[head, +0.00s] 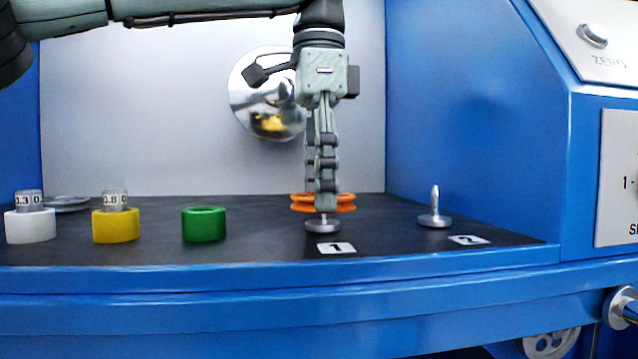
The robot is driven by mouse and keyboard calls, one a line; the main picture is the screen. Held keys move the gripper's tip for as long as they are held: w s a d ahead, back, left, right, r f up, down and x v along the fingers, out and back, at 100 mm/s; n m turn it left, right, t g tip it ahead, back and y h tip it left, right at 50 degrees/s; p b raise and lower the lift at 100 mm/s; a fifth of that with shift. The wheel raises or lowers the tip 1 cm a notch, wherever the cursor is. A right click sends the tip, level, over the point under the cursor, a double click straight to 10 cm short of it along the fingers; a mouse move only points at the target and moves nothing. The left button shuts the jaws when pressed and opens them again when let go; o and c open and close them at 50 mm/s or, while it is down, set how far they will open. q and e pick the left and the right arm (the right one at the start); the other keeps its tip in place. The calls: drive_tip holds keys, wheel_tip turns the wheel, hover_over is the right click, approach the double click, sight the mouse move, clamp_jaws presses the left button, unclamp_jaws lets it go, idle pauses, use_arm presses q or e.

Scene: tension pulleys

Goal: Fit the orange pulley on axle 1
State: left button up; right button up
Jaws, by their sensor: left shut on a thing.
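My left gripper (322,200) points straight down and is shut on the orange pulley (342,203). The orange pulley is level and directly above the round metal base of axle 1 (323,227), behind the label "1" (336,248). The axle's pin is hidden by the pulley and the fingers, so I cannot tell whether the pulley is around it. A thin gap seems to show between the pulley and the base. My right gripper is not in view.
Axle 2 (435,214) stands bare at the right. White (30,226), yellow (116,225) and green (204,224) rings stand at the left. A grey disc (67,204) lies behind them. A shiny dome (262,95) is on the back wall. A blue wall bounds the right side.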

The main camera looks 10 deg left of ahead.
use_arm(q)
drive_tip(key=shift+f+b, duration=0.45)
drive_tip(key=shift+f, duration=0.25)
drive_tip(key=shift+r, duration=0.1)
drive_tip(key=o, duration=1.5)
